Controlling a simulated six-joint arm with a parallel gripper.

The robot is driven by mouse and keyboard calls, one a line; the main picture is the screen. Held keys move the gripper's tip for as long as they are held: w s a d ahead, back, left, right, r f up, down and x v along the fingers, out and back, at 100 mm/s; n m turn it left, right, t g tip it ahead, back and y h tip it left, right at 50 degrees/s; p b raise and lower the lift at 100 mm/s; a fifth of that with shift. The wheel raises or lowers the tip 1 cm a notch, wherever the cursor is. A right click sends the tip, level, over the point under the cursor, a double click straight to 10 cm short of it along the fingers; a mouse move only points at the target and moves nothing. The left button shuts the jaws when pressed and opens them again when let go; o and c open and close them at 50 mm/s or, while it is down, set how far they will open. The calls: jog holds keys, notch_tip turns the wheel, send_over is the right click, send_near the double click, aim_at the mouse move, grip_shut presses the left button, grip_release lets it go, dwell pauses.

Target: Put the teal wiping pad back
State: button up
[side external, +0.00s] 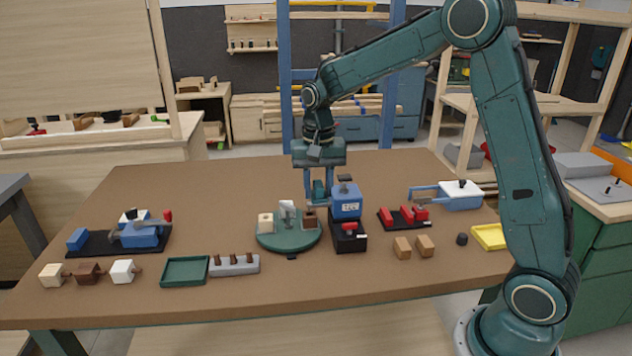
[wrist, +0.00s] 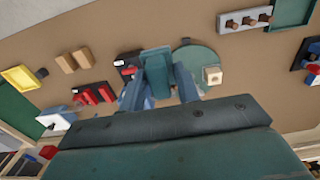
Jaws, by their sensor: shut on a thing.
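My gripper (side external: 319,192) hangs fingers-down above the back of the table, behind the round green turntable and left of the blue machine. It is shut on the teal wiping pad (side external: 319,187), which shows between the two blue fingers. In the wrist view the teal pad (wrist: 156,62) stands out past the fingertips of my gripper (wrist: 157,85) and hides part of the table behind it. I cannot tell the exact gap between pad and table.
The green turntable (side external: 290,241) carries small blocks and an upright piece. The blue machine (side external: 346,201) stands close on the right. A dark green tray (side external: 184,271), a grey peg rack (side external: 234,265), a red block fixture (side external: 404,217) and a yellow tray (side external: 489,236) lie around. The table's back left is clear.

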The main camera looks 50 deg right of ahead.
send_over(318, 265)
notch_tip(318, 265, down, 16)
jog(key=shift+r, duration=0.2)
dwell(0.3)
jog(key=shift+f, duration=2.1)
jog(key=shift+f, duration=0.15)
jog(key=o, duration=0.9)
notch_tip(318, 265, up, 12)
jog(key=shift+r, duration=0.2)
